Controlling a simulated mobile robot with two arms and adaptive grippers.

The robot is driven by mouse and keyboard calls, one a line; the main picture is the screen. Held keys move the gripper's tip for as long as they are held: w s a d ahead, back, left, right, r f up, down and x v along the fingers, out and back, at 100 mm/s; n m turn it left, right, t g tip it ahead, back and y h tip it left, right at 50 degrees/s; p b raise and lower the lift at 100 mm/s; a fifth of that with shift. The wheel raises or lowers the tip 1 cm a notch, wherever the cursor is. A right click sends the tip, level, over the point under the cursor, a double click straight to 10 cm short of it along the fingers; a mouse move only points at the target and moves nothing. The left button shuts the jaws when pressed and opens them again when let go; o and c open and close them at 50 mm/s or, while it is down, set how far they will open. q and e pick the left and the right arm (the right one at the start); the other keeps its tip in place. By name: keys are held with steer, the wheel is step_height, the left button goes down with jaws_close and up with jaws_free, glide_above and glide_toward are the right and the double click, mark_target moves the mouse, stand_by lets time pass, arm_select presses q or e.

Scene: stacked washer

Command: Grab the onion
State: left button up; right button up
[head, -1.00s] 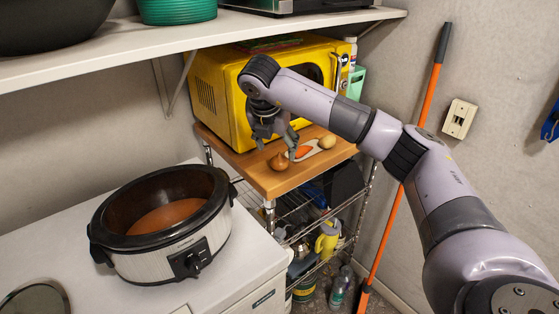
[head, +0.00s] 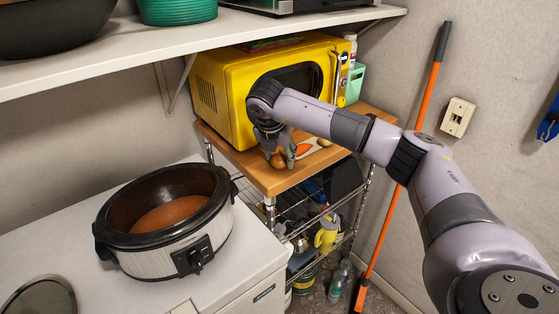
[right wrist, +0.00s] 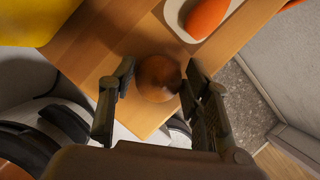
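The onion (right wrist: 157,78) is round and brown and sits on the wooden board near its edge. In the right wrist view it lies between the fingertips of my right gripper (right wrist: 158,82). The fingers are spread on either side of it, with a small gap at the left; whether the right finger touches it I cannot tell. In the head view my right gripper (head: 279,154) points down over the board and partly hides the onion (head: 278,161). My left gripper is not in view.
An orange carrot (right wrist: 207,15) lies on a white cutting board (right wrist: 180,20) beside the onion. A yellow microwave (head: 225,95) stands behind on the wooden top (head: 270,183). A slow cooker (head: 165,220) stands on the white appliance at left. A shelf (head: 200,38) hangs above.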

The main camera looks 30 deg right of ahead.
steer(key=c, duration=0.7)
